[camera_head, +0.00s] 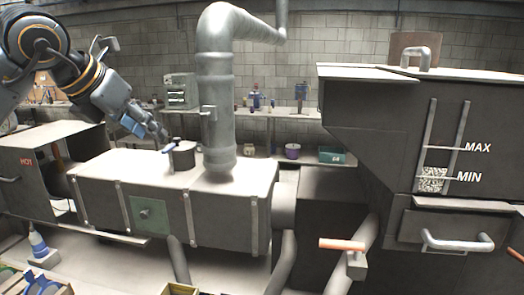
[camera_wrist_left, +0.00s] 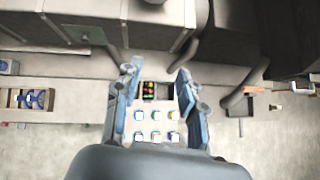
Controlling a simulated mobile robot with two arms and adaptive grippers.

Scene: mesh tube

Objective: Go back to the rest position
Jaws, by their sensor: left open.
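My left arm comes in from the upper left in the head view. Its gripper (camera_head: 150,130) hangs in front of the upper left part of the grey machine, near a small dark pot-like part (camera_head: 183,154) on top of it. I cannot tell whether they touch. In the left wrist view the two fingers of the left gripper (camera_wrist_left: 158,82) stand apart with nothing held between them. Beyond them is a pale panel (camera_wrist_left: 157,112) with several small coloured blocks. My right gripper is in neither view.
A grey box machine (camera_head: 230,215) with a thick vertical pipe (camera_head: 216,110) fills the middle. A hopper marked MAX and MIN (camera_head: 400,130) stands right, with an orange lever (camera_head: 342,244) low in front. A HOT-marked box (camera_head: 30,170) is at left. A bench (camera_head: 280,118) runs behind.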

